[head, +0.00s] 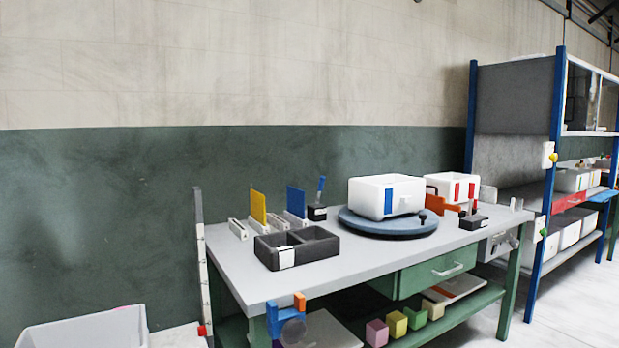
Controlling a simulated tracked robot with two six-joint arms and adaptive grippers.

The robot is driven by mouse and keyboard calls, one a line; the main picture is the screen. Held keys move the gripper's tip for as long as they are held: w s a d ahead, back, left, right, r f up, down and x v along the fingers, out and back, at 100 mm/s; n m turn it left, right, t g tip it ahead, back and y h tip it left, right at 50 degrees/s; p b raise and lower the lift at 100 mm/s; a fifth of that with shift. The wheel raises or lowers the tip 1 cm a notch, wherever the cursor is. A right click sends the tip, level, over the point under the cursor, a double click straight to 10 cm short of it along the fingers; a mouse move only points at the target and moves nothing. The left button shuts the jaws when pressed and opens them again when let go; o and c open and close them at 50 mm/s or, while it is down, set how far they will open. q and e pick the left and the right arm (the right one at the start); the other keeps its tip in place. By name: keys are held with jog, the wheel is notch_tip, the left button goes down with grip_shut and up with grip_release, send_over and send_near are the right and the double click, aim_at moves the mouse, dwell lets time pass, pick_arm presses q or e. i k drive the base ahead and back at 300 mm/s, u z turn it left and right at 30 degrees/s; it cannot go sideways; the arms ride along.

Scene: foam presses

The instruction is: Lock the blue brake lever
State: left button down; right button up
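The blue brake lever (321,188) stands near the back of the grey table, left of the turntable. It rises from a small black base (317,213) with a pale label and looks roughly upright, leaning slightly right at the top. Nothing is seen touching it. Neither of my grippers shows in the head view.
A dark divided tray (267,250) sits in front of the lever. Yellow (258,207) and blue (296,201) upright panels stand to its left. Another black-based device (473,220) sits right of the turntable. The table's front left (245,283) is clear. A blue-framed shelf (555,130) stands right.

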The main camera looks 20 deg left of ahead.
aim_at(322, 180)
jog(key=i, duration=0.95)
jog(key=z, duration=0.05)
